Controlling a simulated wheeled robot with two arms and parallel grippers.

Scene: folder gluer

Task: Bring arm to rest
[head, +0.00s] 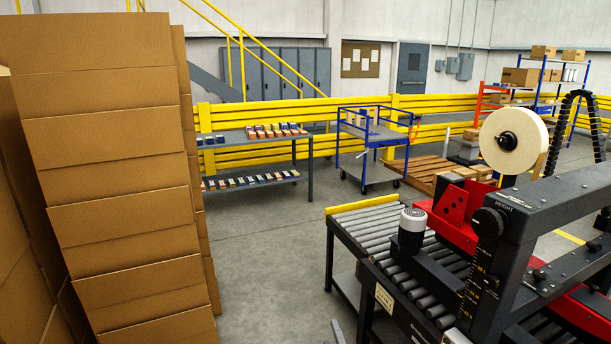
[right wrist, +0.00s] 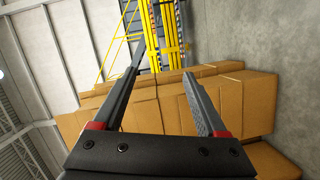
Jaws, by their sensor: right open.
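My right gripper (right wrist: 163,60) shows in the right wrist view, its two dark fingers with red bases spread wide apart. Nothing is between the fingers. Behind them, apart from them, is a stack of brown cardboard (right wrist: 200,105); the view is turned on its side. In the head view only a small grey tip (head: 337,332), which looks like part of my right gripper, shows at the bottom edge. My left gripper is in neither view.
Tall cardboard stacks (head: 110,150) fill the left of the head view. A roller conveyor (head: 375,225) with a black and red taping machine (head: 500,250) stands at right. A grey table (head: 260,140) and blue cart (head: 375,135) stand at the yellow rail. Floor between is clear.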

